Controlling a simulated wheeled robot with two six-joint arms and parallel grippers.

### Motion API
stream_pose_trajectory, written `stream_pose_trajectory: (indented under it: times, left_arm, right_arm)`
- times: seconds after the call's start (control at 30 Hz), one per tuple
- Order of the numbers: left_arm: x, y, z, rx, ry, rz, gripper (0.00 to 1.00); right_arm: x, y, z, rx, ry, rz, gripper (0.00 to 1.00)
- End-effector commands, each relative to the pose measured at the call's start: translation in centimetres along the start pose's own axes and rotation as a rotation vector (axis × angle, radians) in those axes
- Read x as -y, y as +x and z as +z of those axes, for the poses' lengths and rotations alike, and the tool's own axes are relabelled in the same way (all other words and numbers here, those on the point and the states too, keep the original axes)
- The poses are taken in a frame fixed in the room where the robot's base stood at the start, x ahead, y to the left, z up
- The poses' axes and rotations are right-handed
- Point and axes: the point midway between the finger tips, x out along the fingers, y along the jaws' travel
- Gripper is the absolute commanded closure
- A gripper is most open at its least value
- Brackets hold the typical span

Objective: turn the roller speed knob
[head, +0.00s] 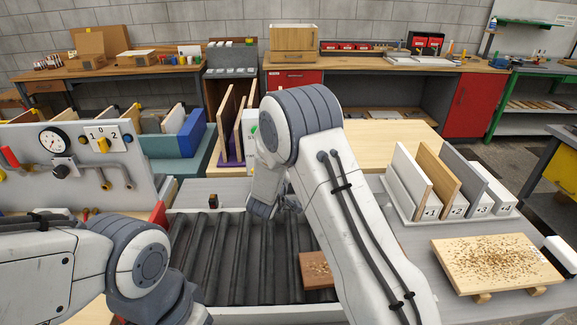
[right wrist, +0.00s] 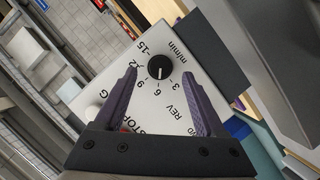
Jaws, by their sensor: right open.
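The roller speed knob (right wrist: 160,68) is round and black with a white mark, on a white panel (right wrist: 112,88) with a scale from 3 to 15 m/min. The mark appears to point near the 6. My right gripper (right wrist: 158,73) is open, its two purple fingers on either side of the knob, with no clear contact. In the head view the white control box (head: 249,148) is mostly hidden behind my right arm, so the knob does not show there. My left arm is at the lower left; its fingers are out of view.
A roller conveyor (head: 225,250) lies below, with a brown board (head: 316,270) on it. Upright boards stand in a numbered rack (head: 404,200) at the right, near a chip-covered board (head: 495,262). A gauge panel (head: 95,165) stands at the left.

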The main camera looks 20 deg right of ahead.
Motion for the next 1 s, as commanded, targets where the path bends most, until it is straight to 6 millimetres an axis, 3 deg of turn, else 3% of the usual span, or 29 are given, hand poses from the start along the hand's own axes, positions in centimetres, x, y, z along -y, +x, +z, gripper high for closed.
stream_pose_trajectory:
  times: [0.2,0.47,0.5,0.67,0.7,1.0]
  left_arm:
    - [0.0,-0.4,0.0,0.0,0.0,0.0,0.5]
    - [0.0,-0.3,0.0,0.0,0.0,0.0,0.5]
    - [0.0,-0.3,0.0,0.0,0.0,0.0,0.5]
    - [0.0,-0.3,0.0,0.0,0.0,0.0,0.5]
    - [0.0,-0.3,0.0,0.0,0.0,0.0,0.5]
    - [0.0,-0.2,0.0,0.0,0.0,0.0,0.5]
  right_arm:
    - [0.0,1.9,0.0,0.0,0.0,-0.001,0.28]
    - [0.1,2.0,0.0,-0.001,0.001,-0.001,0.28]
    - [0.1,2.0,0.0,-0.001,0.001,-0.001,0.32]
    - [0.1,2.0,0.0,-0.001,0.001,-0.001,0.93]
    - [0.1,2.0,0.0,-0.001,0.001,-0.002,1.0]
    - [0.0,2.0,0.0,-0.001,0.031,-0.013,1.0]
